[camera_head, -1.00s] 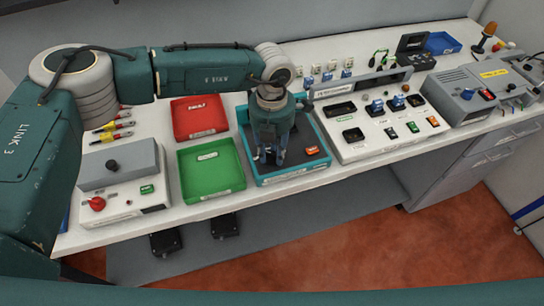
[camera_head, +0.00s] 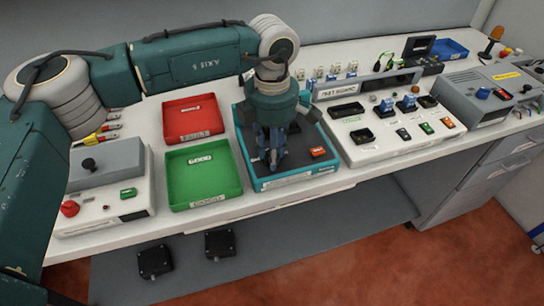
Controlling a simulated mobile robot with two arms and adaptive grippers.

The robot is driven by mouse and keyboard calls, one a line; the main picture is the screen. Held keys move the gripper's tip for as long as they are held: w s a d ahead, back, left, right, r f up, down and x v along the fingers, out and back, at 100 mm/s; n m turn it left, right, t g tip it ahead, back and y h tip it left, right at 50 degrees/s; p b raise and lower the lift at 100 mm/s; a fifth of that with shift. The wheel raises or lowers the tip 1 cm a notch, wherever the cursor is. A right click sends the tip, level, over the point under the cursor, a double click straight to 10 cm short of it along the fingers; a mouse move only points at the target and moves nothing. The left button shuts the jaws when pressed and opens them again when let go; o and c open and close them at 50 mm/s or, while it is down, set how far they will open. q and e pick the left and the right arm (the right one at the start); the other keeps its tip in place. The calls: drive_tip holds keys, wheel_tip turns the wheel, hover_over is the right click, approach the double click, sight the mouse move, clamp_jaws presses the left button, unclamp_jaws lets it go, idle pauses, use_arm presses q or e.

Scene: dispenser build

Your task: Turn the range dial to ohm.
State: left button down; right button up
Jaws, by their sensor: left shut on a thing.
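My left gripper (camera_head: 272,158) points down into the teal-rimmed tray (camera_head: 262,187), left of a small orange-red piece (camera_head: 318,152). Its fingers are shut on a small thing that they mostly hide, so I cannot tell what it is. I cannot make out a range dial or an ohm mark for certain. The white test station (camera_head: 375,150) stands right of the tray, with a dark display panel along its back, black sockets, blue-topped parts and coloured switches. My right gripper is not in view.
A green bin (camera_head: 203,200) and a red bin (camera_head: 167,135) stand left of the tray. A grey-and-white box with a red button (camera_head: 69,209) is at the far left. A grey machine (camera_head: 462,92) stands at the right. The bench's front edge is close to the tray.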

use_arm(q)
drive_tip(key=shift+m, duration=0.3)
idle(0.4)
drive_tip(key=c, duration=1.4)
unclamp_jaws()
wheel_tip(320, 180, up, 12)
